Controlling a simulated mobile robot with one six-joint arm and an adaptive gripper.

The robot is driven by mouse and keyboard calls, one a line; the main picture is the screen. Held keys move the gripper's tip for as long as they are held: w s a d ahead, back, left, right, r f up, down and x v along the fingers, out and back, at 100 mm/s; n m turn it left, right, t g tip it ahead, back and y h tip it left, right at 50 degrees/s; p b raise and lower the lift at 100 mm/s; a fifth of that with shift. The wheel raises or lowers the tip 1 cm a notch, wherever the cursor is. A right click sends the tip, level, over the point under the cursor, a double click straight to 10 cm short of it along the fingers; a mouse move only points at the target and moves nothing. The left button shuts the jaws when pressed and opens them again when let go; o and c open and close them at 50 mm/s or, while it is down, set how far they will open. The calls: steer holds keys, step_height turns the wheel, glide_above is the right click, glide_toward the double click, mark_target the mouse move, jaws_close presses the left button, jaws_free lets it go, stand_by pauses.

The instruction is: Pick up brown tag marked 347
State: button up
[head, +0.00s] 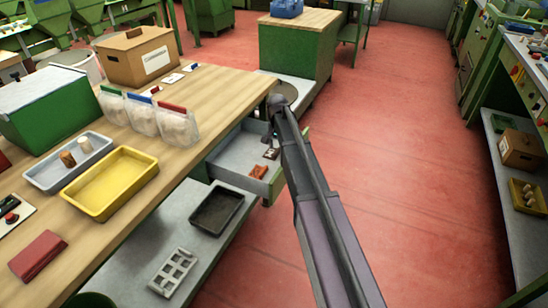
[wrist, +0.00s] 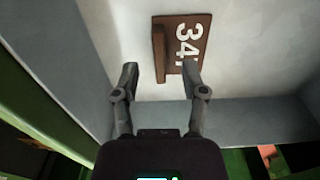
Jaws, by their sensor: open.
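A brown tag (wrist: 200,55) lies on the pale floor of an open drawer. It shows white digits "34" and part of a third digit, which my right fingertip partly covers. A raised brown ridge runs along the tag's left side.
The grey drawer (head: 222,163) stands pulled out under the wooden bench; its walls are close around my gripper. An orange-brown item (head: 259,172) lies near its front. A dark tray (head: 217,210) sits on the shelf below. The red floor to the right is clear.

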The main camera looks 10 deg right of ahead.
steer(key=shift+f+b, duration=0.95)
steer(key=shift+f, duration=0.3)
jaws_close()
